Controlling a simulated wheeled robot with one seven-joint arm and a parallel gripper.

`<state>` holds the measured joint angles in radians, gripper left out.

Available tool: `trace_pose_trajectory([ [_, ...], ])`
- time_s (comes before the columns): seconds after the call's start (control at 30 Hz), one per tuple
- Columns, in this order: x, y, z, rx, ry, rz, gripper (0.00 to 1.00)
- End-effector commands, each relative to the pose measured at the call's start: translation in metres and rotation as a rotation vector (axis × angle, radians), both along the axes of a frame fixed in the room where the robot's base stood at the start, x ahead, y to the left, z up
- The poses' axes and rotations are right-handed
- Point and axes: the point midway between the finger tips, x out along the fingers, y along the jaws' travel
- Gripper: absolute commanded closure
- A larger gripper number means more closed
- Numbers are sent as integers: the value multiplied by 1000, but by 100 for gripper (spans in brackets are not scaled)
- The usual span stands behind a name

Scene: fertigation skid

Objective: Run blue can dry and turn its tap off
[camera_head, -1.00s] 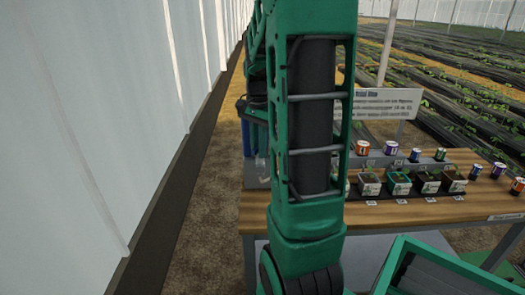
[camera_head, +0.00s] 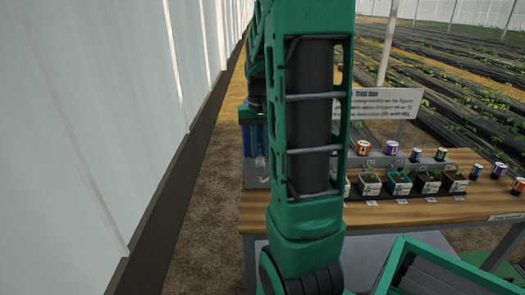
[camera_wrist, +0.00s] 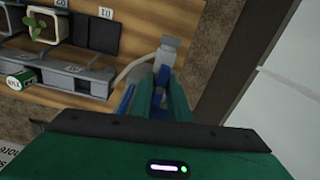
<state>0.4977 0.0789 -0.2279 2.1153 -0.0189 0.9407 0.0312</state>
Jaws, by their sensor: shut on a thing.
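The blue can (camera_head: 248,142) shows only in part in the head view, at the table's far left end, mostly hidden behind my arm. In the wrist view my gripper (camera_wrist: 160,88) reaches toward a grey fitting (camera_wrist: 170,50). Its green fingers are shut on a small blue part (camera_wrist: 158,80), which looks like the blue tap's lever. Another blue piece (camera_wrist: 126,98) shows just left of the fingers. The can's contents and any flow from the tap cannot be seen.
A pale hose (camera_wrist: 132,70) curves left of the fitting. Potted seedlings (camera_head: 400,183) and small labelled cans (camera_head: 391,147) stand along the wooden table (camera_head: 400,212). A sign (camera_head: 385,103) rises behind. A pale wall (camera_head: 80,120) runs along the left.

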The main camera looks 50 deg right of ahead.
Motion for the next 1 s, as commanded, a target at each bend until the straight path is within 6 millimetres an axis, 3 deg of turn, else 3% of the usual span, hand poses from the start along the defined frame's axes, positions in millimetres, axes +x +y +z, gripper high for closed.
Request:
trace_pose_trajectory([
  [0.03, -3, 5, -12, 14, 18, 7, 81],
  [0.1, -3, 5, -13, 15, 19, 6, 64],
  [0.43, -11, 3, 1, 7, -4, 9, 63],
  [1.0, -26, 3, 79, 6, -17, 5, 63],
])
